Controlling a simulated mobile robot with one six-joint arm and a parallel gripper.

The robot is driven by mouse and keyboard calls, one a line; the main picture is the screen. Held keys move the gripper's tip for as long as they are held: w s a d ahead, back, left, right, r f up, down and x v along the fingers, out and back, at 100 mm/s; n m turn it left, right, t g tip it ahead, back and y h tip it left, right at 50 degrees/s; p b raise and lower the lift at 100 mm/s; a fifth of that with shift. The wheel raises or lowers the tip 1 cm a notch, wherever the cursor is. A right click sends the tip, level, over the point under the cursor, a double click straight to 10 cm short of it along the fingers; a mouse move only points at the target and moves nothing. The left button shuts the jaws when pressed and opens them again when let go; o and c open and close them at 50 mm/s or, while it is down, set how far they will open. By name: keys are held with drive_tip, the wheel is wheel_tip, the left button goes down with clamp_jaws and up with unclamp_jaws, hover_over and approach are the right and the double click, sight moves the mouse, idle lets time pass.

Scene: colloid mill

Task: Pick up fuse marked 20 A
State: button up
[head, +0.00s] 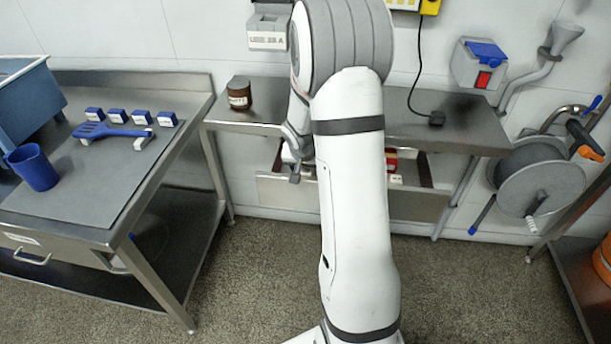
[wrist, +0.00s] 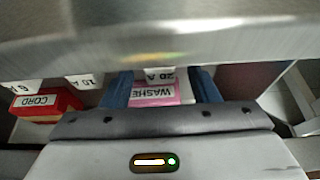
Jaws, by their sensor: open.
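In the wrist view, a small white piece marked 20 A (wrist: 161,75) shows between the two blue fingers of my gripper (wrist: 162,92). I cannot tell how far it is from them. Its upper part is hidden by a blurred grey surface across the top of the view. Two similar white pieces, marked 10 A (wrist: 82,81) and 6 A (wrist: 25,87), stand to its left. In the head view, my gripper (head: 294,176) is at the open drawer (head: 276,190) under the back bench, partly hidden by my arm. My gripper is open, with nothing visibly held.
A red box marked CORD (wrist: 45,104) lies left. The bench edge (head: 240,125) overhangs the drawer. A brown jar (head: 239,92) stands on the bench. A grey wall box (head: 267,38) carries a label.

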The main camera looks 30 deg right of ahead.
drive_tip(key=c, duration=1.1)
drive_tip(key=shift+r, duration=0.15)
